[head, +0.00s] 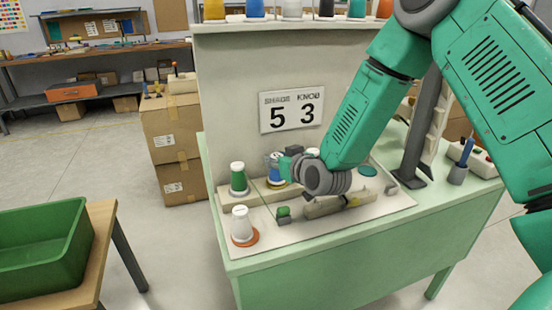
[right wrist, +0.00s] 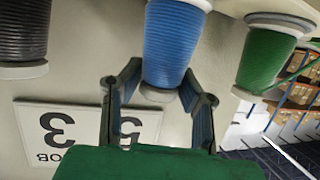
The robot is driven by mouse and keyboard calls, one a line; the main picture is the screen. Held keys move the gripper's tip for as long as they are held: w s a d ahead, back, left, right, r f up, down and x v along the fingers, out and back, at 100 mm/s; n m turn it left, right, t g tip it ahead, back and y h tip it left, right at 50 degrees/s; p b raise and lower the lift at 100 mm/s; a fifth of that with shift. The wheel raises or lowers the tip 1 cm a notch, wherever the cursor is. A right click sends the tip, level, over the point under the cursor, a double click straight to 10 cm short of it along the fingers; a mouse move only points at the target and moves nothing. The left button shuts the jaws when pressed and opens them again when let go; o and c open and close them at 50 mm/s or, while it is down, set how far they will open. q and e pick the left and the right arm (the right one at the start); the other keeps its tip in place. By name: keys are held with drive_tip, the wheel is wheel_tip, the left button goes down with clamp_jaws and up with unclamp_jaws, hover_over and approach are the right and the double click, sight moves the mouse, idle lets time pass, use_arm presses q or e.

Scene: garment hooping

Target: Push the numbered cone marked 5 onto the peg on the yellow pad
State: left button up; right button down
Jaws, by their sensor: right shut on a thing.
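A blue cone (right wrist: 172,45) is between the two fingers of my right gripper (right wrist: 160,90), which is shut on it near its narrow end. In the head view the blue cone (head: 273,172) stands upright over the yellow pad (head: 276,185), partly hidden by my right gripper (head: 284,166). I cannot read a number on it, and its peg is hidden. Whether its base touches the pad cannot be told. My left gripper is out of view.
A green cone (head: 238,180) stands left of it and a white cone (head: 242,226) on an orange pad in front. A sign (head: 291,109) reads SHADE 5, KNOB 3. A teal disc (head: 367,170) lies to the right. A green bin (head: 40,250) is at far left.

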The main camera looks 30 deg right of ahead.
drive_tip(key=shift+f, duration=0.25)
drive_tip(key=c, duration=1.1)
unclamp_jaws()
drive_tip(key=shift+s, duration=0.15)
drive_tip(key=v, duration=1.1)
drive_tip(key=shift+s, duration=0.3)
